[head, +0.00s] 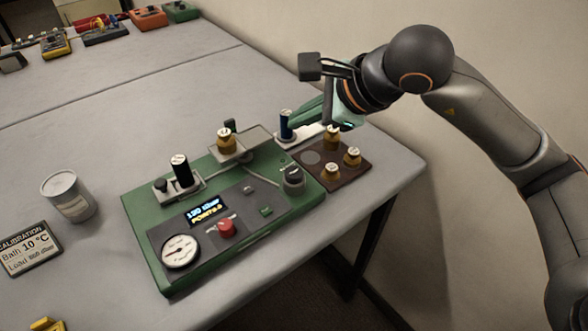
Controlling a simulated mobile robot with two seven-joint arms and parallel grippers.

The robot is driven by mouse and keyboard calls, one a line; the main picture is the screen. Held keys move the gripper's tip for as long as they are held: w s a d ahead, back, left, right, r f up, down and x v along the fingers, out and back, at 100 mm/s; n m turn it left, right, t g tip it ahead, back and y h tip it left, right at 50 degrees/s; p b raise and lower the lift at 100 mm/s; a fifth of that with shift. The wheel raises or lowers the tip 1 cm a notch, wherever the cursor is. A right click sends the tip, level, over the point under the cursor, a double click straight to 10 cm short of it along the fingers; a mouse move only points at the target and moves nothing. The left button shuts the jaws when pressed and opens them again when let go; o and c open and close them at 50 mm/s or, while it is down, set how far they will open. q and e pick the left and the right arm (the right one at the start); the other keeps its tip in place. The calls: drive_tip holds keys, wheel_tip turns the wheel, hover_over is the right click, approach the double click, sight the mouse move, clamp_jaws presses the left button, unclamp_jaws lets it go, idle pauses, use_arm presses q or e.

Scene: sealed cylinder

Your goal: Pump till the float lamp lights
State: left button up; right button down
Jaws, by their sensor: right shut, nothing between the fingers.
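The green instrument (290,218) lies on the table with a lit display (204,212), a round dial gauge (180,251), a red button (227,228) and a dark knob (292,178). A small green rectangle (265,211) is on its panel; I cannot tell whether it is the float lamp or lit. A black cylinder (181,171) stands at its back left. A brass weight (225,139) sits on a raised plate. My right gripper (296,120) is shut and empty beside the blue cylinder; contact is unclear. My left gripper is out of view.
A brown board (345,181) with several brass weights is right of the instrument, near the table edge. A white can (69,196) and a calibration card (30,248) stand left. Several small devices (105,31) line the far left. The table's middle is clear.

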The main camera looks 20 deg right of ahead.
drive_tip(key=shift+f, duration=0.1)
drive_tip(key=b, duration=0.5)
hover_over(300, 174)
wheel_tip(300, 174, down, 7)
drive_tip(key=shift+f, duration=0.15)
drive_tip(key=shift+f+b, duration=0.55)
drive_tip(key=shift+b, duration=0.2)
drive_tip(key=shift+f, duration=0.15)
use_arm(q)
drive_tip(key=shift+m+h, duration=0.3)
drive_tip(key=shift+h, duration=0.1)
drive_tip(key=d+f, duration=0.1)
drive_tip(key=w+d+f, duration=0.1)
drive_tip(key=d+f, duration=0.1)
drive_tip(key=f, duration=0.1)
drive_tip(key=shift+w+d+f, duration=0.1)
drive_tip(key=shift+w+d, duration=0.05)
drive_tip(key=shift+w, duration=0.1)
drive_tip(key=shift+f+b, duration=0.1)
drive_tip(key=shift+b, duration=0.25)
use_arm(e)
drive_tip(key=shift+f, duration=0.1)
